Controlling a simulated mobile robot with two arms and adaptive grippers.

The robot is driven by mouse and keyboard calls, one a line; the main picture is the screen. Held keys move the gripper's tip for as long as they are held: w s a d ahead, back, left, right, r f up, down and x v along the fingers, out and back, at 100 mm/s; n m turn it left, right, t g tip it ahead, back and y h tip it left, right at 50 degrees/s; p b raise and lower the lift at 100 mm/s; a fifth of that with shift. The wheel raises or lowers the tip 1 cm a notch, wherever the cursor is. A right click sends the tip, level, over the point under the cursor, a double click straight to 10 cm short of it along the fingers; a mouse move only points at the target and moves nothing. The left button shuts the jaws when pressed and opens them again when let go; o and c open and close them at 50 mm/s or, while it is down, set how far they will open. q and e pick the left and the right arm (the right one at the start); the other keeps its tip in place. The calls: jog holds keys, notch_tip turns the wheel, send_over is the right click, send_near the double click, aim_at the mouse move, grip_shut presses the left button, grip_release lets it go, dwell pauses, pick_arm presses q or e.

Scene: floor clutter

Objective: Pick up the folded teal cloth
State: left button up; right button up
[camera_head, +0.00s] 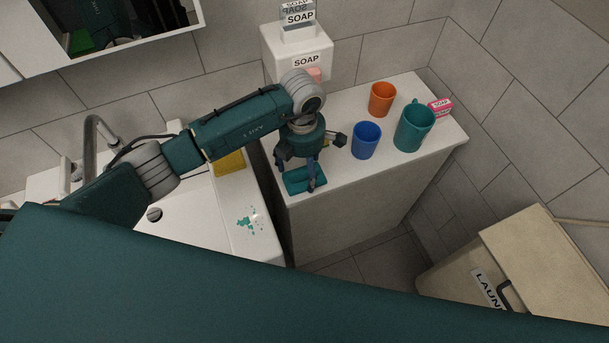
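The folded teal cloth (296,184) lies flat at the near left corner of the white cabinet top. My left gripper (311,163) points down right over it, with its fingers spread apart. One finger reaches down in front of the cloth and hides part of it. Another finger sticks out to the right, towards the blue cup. I cannot tell whether the fingertips touch the cloth. My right gripper is not in view.
A blue cup (366,141) stands close right of the gripper. An orange cup (382,99), a teal mug (414,127) and a pink soap box (440,107) stand farther right. A yellow sponge (229,163) and teal spill (248,222) are by the sink (190,225).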

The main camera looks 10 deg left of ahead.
pick_arm(q)
jog(key=shift+c, duration=0.3)
jog(key=shift+r, duration=0.5)
notch_tip(320, 180, up, 19)
jog(key=b, duration=0.4)
jog(key=o, duration=0.3)
jog(key=c, duration=0.4)
jog(key=shift+o, duration=0.2)
jog(key=shift+f, duration=0.1)
